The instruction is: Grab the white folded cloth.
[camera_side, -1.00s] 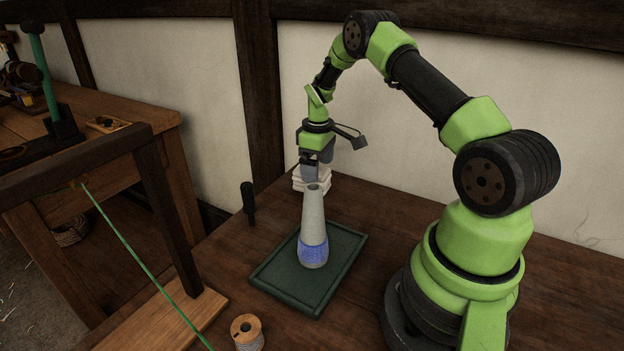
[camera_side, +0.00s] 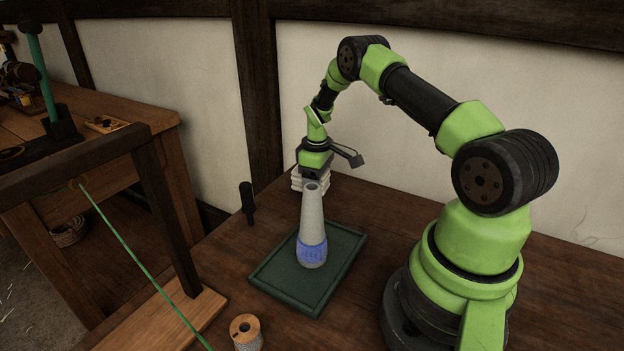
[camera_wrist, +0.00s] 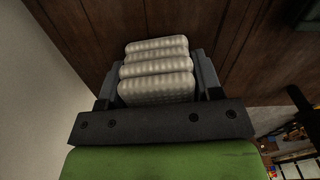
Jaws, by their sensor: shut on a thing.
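The white folded cloth (camera_wrist: 156,68) shows in the wrist view as a stack of thick, ribbed folds lying between my two fingers. In the side view the cloth (camera_side: 299,181) sits at the back of the table, partly hidden behind the vase and my gripper. My gripper (camera_wrist: 157,88) is lowered over the cloth and shut on it, with one finger at each side. In the side view my gripper (camera_side: 313,172) has its fingertips hidden behind the vase neck.
A grey vase (camera_side: 312,222) with a blue band stands upright on a dark green tray (camera_side: 275,273), in front of the cloth. A black-handled tool (camera_side: 247,203) stands to the left. A spool (camera_side: 246,331) is at the front.

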